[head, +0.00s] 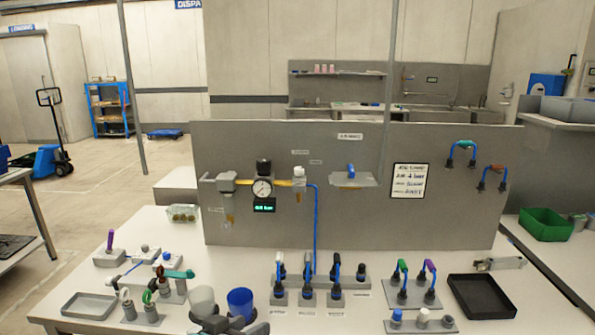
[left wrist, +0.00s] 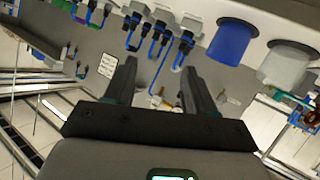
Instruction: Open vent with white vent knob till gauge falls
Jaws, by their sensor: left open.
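A white knob (head: 299,171) sits on the grey upright panel (head: 400,205), at the right end of a short yellow pipe. The round white gauge (head: 262,188) is on the same pipe to its left; its needle is too small to read. A small display with green digits (head: 264,205) is below the gauge. My left gripper (head: 228,325) is low at the front edge of the bench, well short of the panel. In the left wrist view its two fingers (left wrist: 160,72) are apart with nothing held between them. Small fittings show beyond them, too small to name.
A blue cup (head: 240,303) and a whitish cup (head: 202,300) stand close to my left gripper. A row of levers (head: 308,285) is to their right. Blue tubing (head: 316,230) runs down the panel. A black tray (head: 482,296) lies at the right.

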